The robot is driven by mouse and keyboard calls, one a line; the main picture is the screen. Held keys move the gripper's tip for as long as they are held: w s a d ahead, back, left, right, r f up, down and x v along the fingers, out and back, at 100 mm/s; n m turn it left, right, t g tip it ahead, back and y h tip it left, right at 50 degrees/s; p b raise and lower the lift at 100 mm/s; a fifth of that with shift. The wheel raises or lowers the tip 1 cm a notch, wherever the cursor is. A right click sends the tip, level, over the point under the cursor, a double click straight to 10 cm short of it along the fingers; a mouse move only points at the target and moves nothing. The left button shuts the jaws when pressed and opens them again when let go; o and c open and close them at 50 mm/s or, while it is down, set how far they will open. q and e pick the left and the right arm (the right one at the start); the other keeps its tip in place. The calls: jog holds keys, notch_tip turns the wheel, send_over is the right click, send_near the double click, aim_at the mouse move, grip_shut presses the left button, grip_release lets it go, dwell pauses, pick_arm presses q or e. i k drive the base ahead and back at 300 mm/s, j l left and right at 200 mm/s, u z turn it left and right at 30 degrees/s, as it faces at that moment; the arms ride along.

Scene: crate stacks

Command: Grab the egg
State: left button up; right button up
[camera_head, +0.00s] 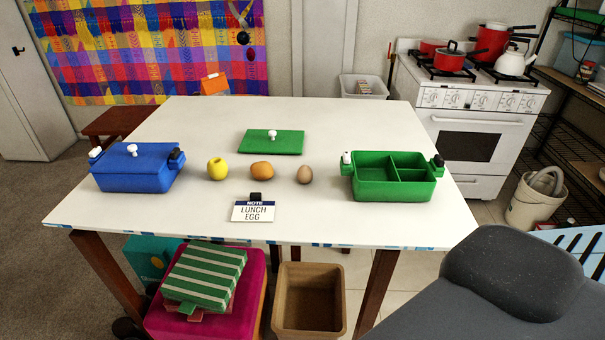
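The brown egg (305,175) stands on the white table (330,120), right of a round orange-brown item (262,169) and a yellow apple (217,168). A note (253,211) in front of them reads "LUNCH EGG". An open green lunch box (378,190) with compartments stands to the right of the egg. Its inside looks empty. A green lid (271,142) with a white knob lies behind the row. A closed blue box (135,168) stands at the left. Neither of my grippers is in view.
A dark grey padded shape (470,312) fills the lower right corner, close to the table's front right edge. Under the table are a brown bin (309,300) and a magenta stool (250,300). A white stove (475,135) stands behind right. Much of the tabletop is clear.

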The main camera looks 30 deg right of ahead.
aim_at(304, 175)
jog(key=k+l+z, duration=0.15)
jog(key=l, duration=0.35)
jog(key=k+l+z, duration=0.15)
jog(key=l, duration=0.35)
jog(key=k+l+z, duration=0.15)
jog(key=l, duration=0.4)
jog(key=k+l+z, duration=0.15)
jog(key=l, duration=0.35)
jog(key=i, duration=0.05)
